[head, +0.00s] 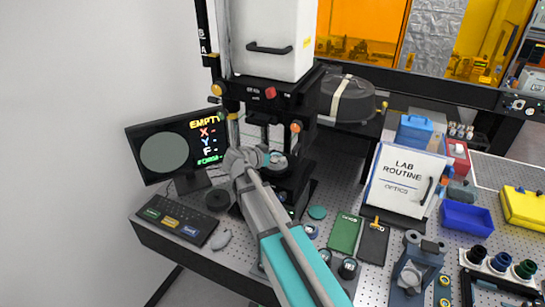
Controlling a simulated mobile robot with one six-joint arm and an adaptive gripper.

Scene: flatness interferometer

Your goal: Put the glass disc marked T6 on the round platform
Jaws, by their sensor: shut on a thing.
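My gripper (264,157) reaches into the open front of the tall black and white interferometer (275,50). It is small and partly hidden behind my wrist. It is shut on what looks like a pale glass disc (276,158), held at the height of the instrument's opening. No T6 mark can be read on it at this size. The round platform cannot be made out clearly, and I cannot tell whether the disc touches it. The monitor (165,148) at left reads EMPTY beside a plain grey circle.
Instrument posts flank my gripper closely.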

